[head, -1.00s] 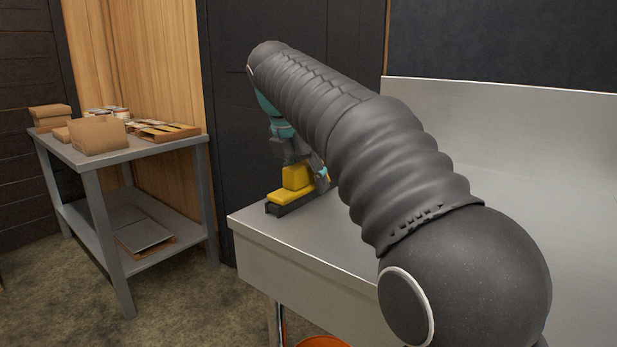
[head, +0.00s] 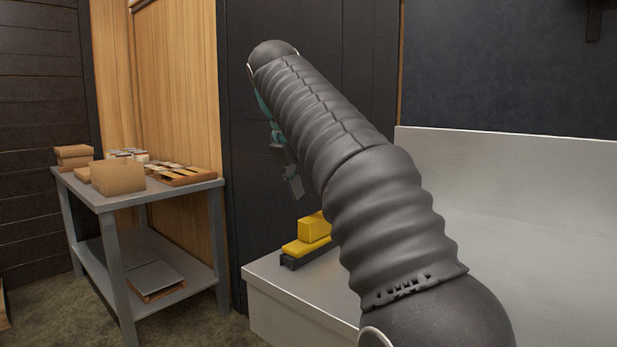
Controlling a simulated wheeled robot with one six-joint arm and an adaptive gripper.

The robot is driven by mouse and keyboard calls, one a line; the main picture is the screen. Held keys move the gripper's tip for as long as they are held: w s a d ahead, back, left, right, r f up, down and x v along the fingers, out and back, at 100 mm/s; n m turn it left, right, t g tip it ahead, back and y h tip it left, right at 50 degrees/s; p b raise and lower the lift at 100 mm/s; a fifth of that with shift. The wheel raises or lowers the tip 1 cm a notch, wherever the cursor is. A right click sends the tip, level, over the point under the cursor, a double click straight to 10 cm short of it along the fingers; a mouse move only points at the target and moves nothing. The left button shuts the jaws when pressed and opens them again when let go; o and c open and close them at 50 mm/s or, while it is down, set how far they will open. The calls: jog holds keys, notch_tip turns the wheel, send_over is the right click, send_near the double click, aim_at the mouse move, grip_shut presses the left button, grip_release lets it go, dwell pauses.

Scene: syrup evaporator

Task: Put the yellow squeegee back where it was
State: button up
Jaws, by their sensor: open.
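The yellow squeegee (head: 314,228) rests on the left end of the metal counter (head: 278,273), near its corner. It has a yellow block on top and a dark strip along its lower edge; my arm hides its right part. My gripper (head: 293,190) is above the squeegee and apart from it. One grey finger shows clearly, and the rest is hidden behind my arm. The gripper is open and holds nothing that I can see.
A grey metal table (head: 95,196) stands at the left, with cardboard boxes (head: 117,177) and a tray (head: 183,176) on top. Its lower shelf holds a flat dark item (head: 150,278). A tall metal backsplash (head: 510,190) rises behind the counter. Floor shows between table and counter.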

jog(key=shift+v, duration=1.6)
